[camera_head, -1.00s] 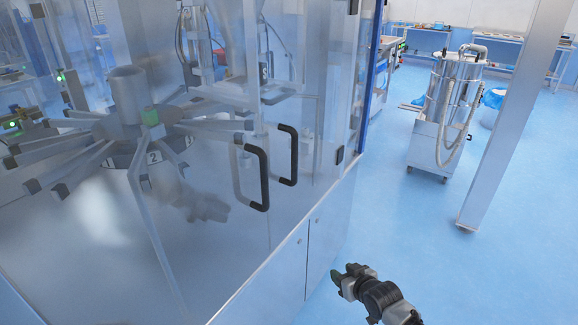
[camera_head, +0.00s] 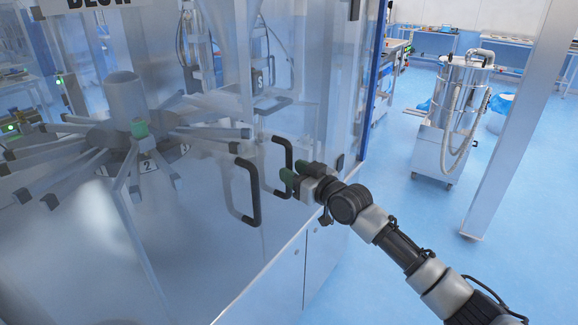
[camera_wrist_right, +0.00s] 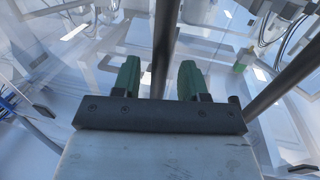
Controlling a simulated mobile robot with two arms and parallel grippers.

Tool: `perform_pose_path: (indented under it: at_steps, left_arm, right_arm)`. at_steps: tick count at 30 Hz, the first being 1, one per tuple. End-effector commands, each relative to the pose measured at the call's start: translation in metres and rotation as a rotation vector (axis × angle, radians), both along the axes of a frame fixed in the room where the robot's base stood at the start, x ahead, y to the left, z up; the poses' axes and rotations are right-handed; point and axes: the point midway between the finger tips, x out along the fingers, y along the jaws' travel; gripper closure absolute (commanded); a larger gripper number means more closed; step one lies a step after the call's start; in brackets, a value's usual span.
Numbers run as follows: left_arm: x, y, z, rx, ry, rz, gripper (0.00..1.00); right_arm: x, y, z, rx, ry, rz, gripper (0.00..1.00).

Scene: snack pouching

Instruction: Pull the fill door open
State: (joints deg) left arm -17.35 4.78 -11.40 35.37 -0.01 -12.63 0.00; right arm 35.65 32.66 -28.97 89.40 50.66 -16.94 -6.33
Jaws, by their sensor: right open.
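Two black handles stand on the clear doors of the machine: a left handle (camera_head: 256,198) and a right handle (camera_head: 289,154). I cannot tell from the pictures which door is the fill door. My right gripper (camera_head: 293,175) is open beside the right handle, near its lower part. In the right wrist view, the green fingertips (camera_wrist_right: 158,78) are apart, and a dark upright handle bar (camera_wrist_right: 163,40) shows between them. I cannot tell whether they touch it. My left gripper is not in view.
Behind the clear doors stands a rotary machine (camera_head: 125,125) with several radiating arms. A metal post (camera_head: 510,125) stands to the right. A steel cylinder unit on a wheeled cart (camera_head: 450,115) is behind it. The blue floor between is clear.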

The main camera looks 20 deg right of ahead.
Motion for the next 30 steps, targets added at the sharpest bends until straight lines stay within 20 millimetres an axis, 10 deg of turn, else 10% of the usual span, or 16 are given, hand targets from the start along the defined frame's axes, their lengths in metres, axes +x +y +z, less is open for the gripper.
perform_pose_path:
  at_steps: [15,24,30]
  left_arm:
    - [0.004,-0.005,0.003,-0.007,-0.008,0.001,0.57]
    - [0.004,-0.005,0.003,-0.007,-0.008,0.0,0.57]
    - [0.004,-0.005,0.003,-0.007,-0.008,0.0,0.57]
  right_arm:
    - [0.019,0.009,-0.001,0.0,0.001,-0.001,0.57]
    - [0.019,0.009,-0.001,0.0,0.001,-0.001,1.0]
    - [0.019,0.009,-0.001,0.0,0.001,-0.001,1.0]
